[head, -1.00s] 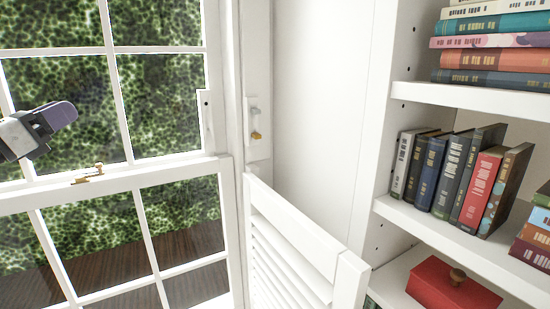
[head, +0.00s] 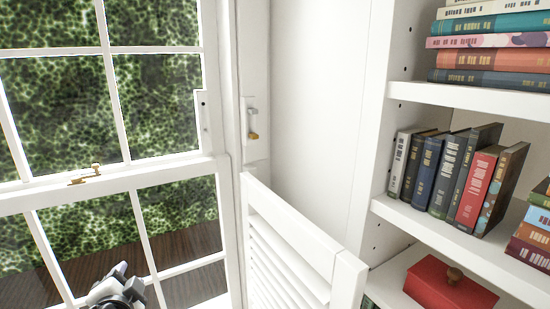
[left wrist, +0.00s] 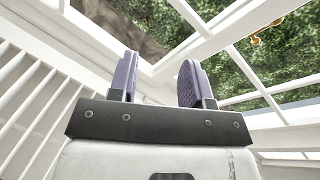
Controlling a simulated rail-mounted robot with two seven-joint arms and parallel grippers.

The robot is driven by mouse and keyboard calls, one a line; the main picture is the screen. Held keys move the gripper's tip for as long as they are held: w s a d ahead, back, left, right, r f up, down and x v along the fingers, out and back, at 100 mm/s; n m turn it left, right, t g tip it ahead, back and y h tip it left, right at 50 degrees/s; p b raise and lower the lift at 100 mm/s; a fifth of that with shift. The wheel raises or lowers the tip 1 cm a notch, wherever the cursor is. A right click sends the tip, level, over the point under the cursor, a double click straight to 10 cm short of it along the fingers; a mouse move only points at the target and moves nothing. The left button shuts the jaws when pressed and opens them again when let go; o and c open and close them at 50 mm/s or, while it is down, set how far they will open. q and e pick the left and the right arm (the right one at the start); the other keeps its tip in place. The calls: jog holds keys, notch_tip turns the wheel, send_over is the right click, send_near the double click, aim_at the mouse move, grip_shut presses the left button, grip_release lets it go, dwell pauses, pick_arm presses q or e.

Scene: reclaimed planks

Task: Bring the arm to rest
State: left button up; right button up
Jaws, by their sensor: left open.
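My left gripper (head: 118,288) shows at the bottom edge of the head view, in front of the lower window panes. Only part of it is in the picture there. In the left wrist view its two purple ridged fingers (left wrist: 159,78) stand apart with nothing between them. The gripper is open and empty. My right gripper is in neither view.
A white sash window (head: 120,178) with a brass latch (head: 85,175) fills the left. A low white louvred shutter (head: 285,255) stands right of it. On the right, white shelves (head: 450,98) hold several books and a red box (head: 448,287).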

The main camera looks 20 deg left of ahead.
pick_arm(q)
jog(key=s+d+f+g+h, duration=0.2)
jog(key=s+d+f+h, duration=0.2)
jog(key=d+f, duration=0.45)
jog(key=s+d+f+g+h, duration=0.1)
jog(key=s+d+f+h, duration=0.4)
jog(key=f, duration=0.6)
jog(key=s+d+f+n+g+h, duration=0.1)
jog(key=s+d+f+g, duration=0.2)
jog(key=s+d+f, duration=0.4)
jog(key=s+d+f+n+g, duration=0.1)
jog(key=s+d+f+g, duration=0.25)
jog(key=s+f, duration=0.4)
jog(key=w+p+v, duration=0.3)
jog(key=p+v, duration=1.4)
jog(key=v, duration=0.1)
jog(key=shift+r+t, duration=0.45)
jog(key=shift+r, duration=0.15)
jog(key=shift+w+d, duration=0.1)
